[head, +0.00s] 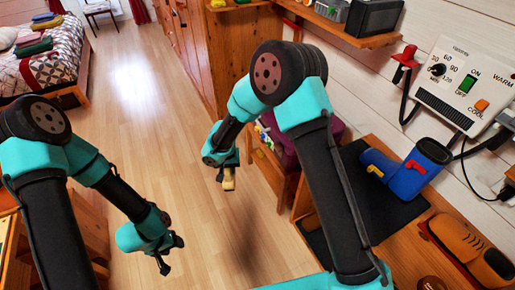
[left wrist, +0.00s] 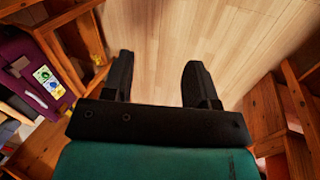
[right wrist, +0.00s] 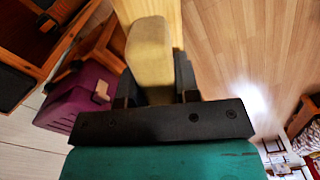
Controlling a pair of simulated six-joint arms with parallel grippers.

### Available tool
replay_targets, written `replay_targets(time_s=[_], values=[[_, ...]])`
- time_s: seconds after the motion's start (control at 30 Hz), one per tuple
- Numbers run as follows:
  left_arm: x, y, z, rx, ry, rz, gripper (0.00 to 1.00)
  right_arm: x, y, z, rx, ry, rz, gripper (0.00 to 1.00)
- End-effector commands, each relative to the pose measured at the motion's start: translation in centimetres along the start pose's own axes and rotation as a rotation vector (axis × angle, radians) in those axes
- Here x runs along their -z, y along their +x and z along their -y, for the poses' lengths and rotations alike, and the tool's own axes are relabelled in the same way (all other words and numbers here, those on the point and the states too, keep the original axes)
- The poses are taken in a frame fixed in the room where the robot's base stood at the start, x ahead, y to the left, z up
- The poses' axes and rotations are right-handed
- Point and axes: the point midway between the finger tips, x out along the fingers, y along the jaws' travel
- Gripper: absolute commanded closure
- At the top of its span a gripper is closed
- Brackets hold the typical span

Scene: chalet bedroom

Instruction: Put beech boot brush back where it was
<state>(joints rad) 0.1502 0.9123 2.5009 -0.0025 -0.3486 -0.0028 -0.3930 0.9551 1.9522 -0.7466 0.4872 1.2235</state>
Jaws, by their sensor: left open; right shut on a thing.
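The beech boot brush (right wrist: 150,50) is a pale wooden block, held between the fingers of my right gripper (right wrist: 152,92). In the head view the brush (head: 228,184) hangs below my right gripper (head: 228,172), in the air above the wooden floor. My left gripper (left wrist: 158,85) is open and empty, with bare floor between its fingers. In the head view my left gripper (head: 168,256) is at the lower left, apart from the brush. The brush's underside and far end are partly hidden.
On the right, a wooden bench (head: 455,205) carries a dark mat (head: 402,212), blue boots (head: 410,180) and brown shoes (head: 462,240). A boot dryer (head: 462,85) hangs on the wall above. A purple case (right wrist: 85,98) stands by the bench. The floor (head: 150,110) is clear toward the bed.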

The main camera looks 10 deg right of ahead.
Motion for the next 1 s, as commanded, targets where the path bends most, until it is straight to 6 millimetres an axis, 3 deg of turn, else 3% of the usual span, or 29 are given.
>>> replay_targets(time_s=[0.03,0.2,0.3,0.43,0.6,0.8,0.93,1.0], values=[[0.0,0.0,0.0,0.0,0.0,0.0,0.47,-2.0,0.2,2.0,-0.003,-0.056,0.002,1.0],[0.0,0.0,0.0,0.0,0.0,0.0,0.47,-8.8,1.2,7.1,-0.003,-0.225,0.002,1.0],[0.0,0.0,0.0,0.0,0.0,0.0,0.47,-12.7,1.7,9.2,-0.003,-0.314,0.002,1.0],[0.0,0.0,0.0,0.0,0.0,0.0,0.47,-16.0,2.1,10.7,0.0,-0.388,0.001,1.0],[0.0,0.0,0.0,0.0,0.0,0.0,0.47,-17.2,2.3,11.1,0.001,-0.413,-0.001,1.0],[0.0,0.0,0.0,0.0,0.0,0.0,0.47,-17.2,2.3,11.1,0.001,-0.412,-0.001,1.0],[0.0,0.0,0.0,0.0,0.0,0.0,0.57,-17.2,2.3,11.1,0.001,-0.412,-0.002,1.0],[0.0,0.0,0.0,0.0,0.0,0.0,0.57,-17.2,2.3,11.1,0.001,-0.412,-0.002,1.0]])
